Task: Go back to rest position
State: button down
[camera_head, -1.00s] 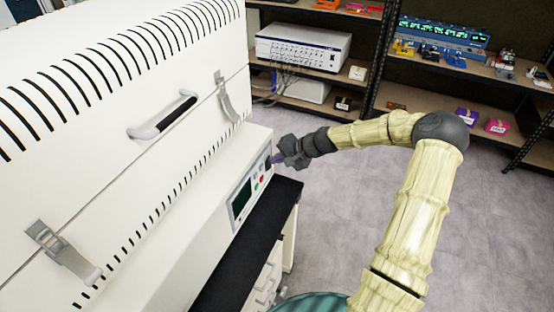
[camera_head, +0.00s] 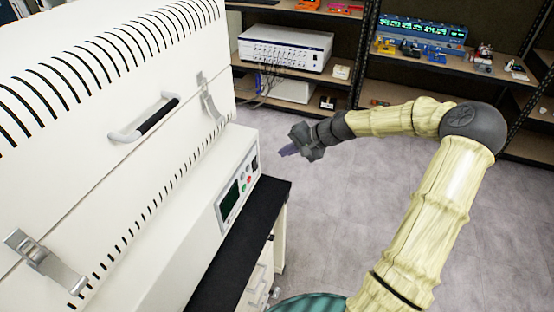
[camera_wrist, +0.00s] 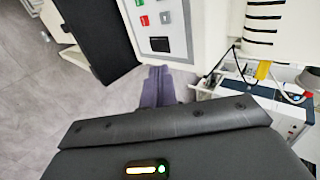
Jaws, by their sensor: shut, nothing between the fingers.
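My gripper (camera_head: 290,151) is at the end of my outstretched arm, to the right of the white freeze dryer (camera_head: 110,110) and apart from it. Its purple fingers are together and empty; they also show in the wrist view (camera_wrist: 158,84). The freeze dryer's control panel (camera_head: 238,187), with a dark screen and small buttons, faces the gripper across a gap. In the wrist view the panel (camera_wrist: 160,25) lies just beyond the fingertips, with green, red and grey buttons and a black switch. The dryer's lid is down, with a handle (camera_head: 145,118) and metal latches on its front.
The dryer stands on a bench with a black top (camera_head: 240,245) and white drawers. Shelves (camera_head: 290,85) at the back hold a white instrument (camera_head: 284,48) with cables and a blue device (camera_head: 422,32). The grey floor (camera_head: 340,220) around my arm is clear.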

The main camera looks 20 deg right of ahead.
jog(key=shift+v, duration=1.4)
jog(key=shift+w, duration=0.1)
jog(key=shift+w+a, duration=0.1)
jog(key=shift+w, duration=0.1)
jog(key=s+a+f+n+g+h, duration=0.3)
jog(key=s+a+f, duration=0.1)
jog(key=s+a, duration=0.35)
jog(key=s+r+n+h, duration=0.2)
jog(key=s, duration=0.6)
jog(key=s+r+n+h, duration=0.2)
jog(key=s, duration=0.7)
jog(key=shift+a+r+h, duration=0.3)
jog(key=shift+a+h, duration=0.1)
jog(key=shift+a, duration=0.05)
